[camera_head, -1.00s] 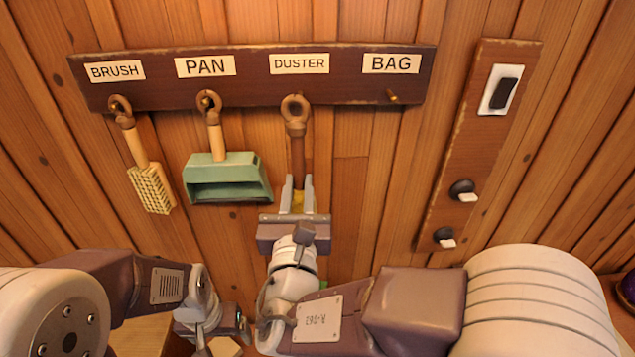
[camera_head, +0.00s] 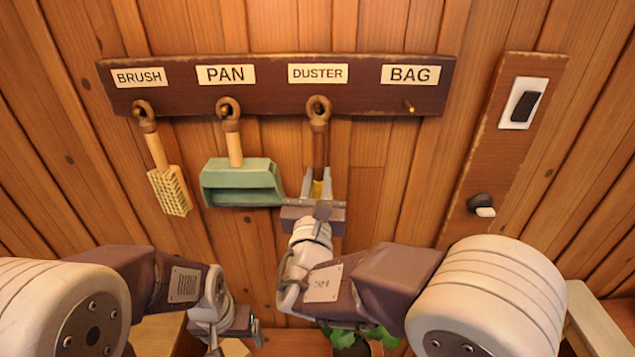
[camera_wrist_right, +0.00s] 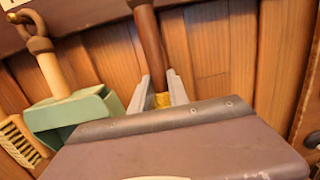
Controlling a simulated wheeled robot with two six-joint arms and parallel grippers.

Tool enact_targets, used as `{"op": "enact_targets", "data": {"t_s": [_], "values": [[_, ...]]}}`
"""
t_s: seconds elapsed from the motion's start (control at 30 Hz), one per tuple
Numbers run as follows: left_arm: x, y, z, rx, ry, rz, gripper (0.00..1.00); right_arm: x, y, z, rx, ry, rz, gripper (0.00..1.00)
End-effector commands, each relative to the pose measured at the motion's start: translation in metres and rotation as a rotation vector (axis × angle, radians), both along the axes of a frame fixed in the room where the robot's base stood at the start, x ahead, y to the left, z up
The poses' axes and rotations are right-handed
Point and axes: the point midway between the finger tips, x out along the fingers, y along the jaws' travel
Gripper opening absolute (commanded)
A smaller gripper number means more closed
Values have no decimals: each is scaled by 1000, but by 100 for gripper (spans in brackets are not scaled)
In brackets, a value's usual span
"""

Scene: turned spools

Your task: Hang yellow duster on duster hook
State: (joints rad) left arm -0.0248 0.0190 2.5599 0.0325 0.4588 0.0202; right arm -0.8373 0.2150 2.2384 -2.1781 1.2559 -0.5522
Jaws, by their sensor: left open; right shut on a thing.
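The yellow duster (camera_head: 319,150) hangs upright below the DUSTER label, with a brown handle and a ring at its top. The ring lies over the place of the duster hook (camera_head: 318,103) on the dark rack board; I cannot tell whether it is around the peg. My right gripper (camera_head: 318,184) is shut on the duster low on its handle, where a bit of yellow shows between the fingers. In the right wrist view the brown handle (camera_wrist_right: 149,45) rises from between the fingers (camera_wrist_right: 160,92). My left gripper (camera_head: 236,335) is open and empty, low in the head view.
The rack board (camera_head: 275,102) also bears a brush (camera_head: 168,185) and a green pan (camera_head: 240,183) to the left. The BAG peg (camera_head: 409,107) is bare. A switch panel (camera_head: 505,140) with a knob is at the right. A green plant (camera_head: 362,338) stands below.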

Motion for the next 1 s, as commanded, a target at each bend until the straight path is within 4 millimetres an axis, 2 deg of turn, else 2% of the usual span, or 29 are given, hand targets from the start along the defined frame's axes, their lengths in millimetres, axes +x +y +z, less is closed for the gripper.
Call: {"op": "enact_targets", "data": {"t_s": [0.27, 0.47, 1.0], "values": [[0, 0, 7, 0, 0, 0, 81, 21, 0, 1, 1, -3, 0, 0], [0, 0, -9, 0, 0, 0, 81, 32, 0, -9, 1, -4, -1, 0], [0, 0, -15, 0, 0, 0, 81, 35, 0, -11, 0, 0, 0, 0]]}}
